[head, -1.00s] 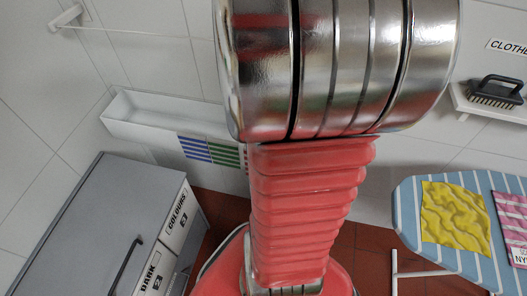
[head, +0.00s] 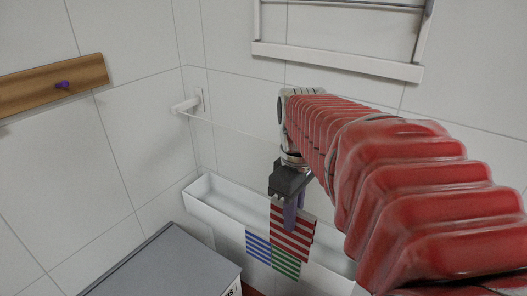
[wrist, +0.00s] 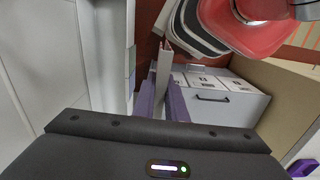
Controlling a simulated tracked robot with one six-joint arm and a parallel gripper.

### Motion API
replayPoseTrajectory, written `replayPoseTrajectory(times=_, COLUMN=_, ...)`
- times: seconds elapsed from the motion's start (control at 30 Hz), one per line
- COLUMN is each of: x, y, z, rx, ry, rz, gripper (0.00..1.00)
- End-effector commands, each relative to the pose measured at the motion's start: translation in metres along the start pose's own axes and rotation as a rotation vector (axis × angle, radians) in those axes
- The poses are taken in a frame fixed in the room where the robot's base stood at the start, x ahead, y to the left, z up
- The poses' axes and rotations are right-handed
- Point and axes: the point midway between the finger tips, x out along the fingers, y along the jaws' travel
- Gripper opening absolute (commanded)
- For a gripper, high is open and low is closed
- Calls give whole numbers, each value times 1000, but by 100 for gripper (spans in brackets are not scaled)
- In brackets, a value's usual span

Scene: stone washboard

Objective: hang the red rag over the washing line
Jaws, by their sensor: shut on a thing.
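The red-and-white striped rag (head: 297,238) hangs from my gripper (head: 291,216), which is shut on its upper part. In the wrist view, the rag (wrist: 164,72) is seen nearly edge-on between the purple fingers (wrist: 163,106). The thin washing line (head: 232,130) runs from a white wall bracket (head: 186,105) toward the right and passes behind my arm, where its far part is hidden. In the head view, the rag and fingers appear below the line. I cannot tell their depth from it.
A white trough (head: 215,209) runs along the wall below. Blue-striped (head: 257,248) and green-striped (head: 286,263) rags hang at its front. A grey cabinet (head: 165,268) stands lower left. A white rack (head: 335,61) is on the wall above. A wooden board (head: 30,90) is at left.

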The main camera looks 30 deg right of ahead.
Motion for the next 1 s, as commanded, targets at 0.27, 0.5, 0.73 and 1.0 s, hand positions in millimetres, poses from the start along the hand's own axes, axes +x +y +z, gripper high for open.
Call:
replayPoseTrajectory(times=0.27, x=-97, y=-56, z=-8, rx=11, ry=5, rz=4, gripper=0)
replayPoseTrajectory(times=0.5, x=-136, y=-84, z=0, rx=23, ry=1, rz=1, gripper=0)
replayPoseTrajectory(times=0.73, x=-138, y=-86, z=0, rx=25, ry=0, rz=0, gripper=0)
replayPoseTrajectory(times=1.0, x=-137, y=-85, z=0, rx=25, ry=0, rz=0, gripper=0)
